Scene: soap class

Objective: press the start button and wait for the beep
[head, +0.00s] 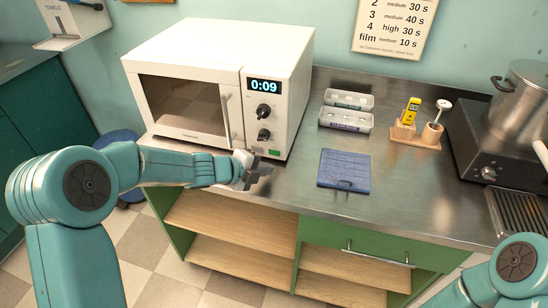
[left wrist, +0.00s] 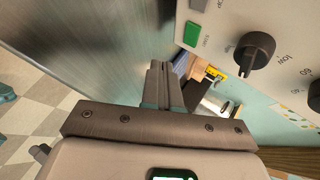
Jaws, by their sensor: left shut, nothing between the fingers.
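The white microwave (head: 190,50) stands at the back left of the steel counter with its door shut. Its display (head: 264,86) reads 0:09. Two black knobs sit below the display. The green start button (head: 274,152) is at the bottom of the panel and also shows in the left wrist view (left wrist: 191,33). My left gripper (head: 266,171) is shut and empty, just in front of and below the button. In the left wrist view its fingertips (left wrist: 157,65) appear below and left of the button, apart from it in the picture. My right gripper is out of view.
A blue pad (head: 344,170) lies on the counter right of my left gripper. A steel pot (head: 522,88) stands on a black cooker at the right. The counter around the pad is clear.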

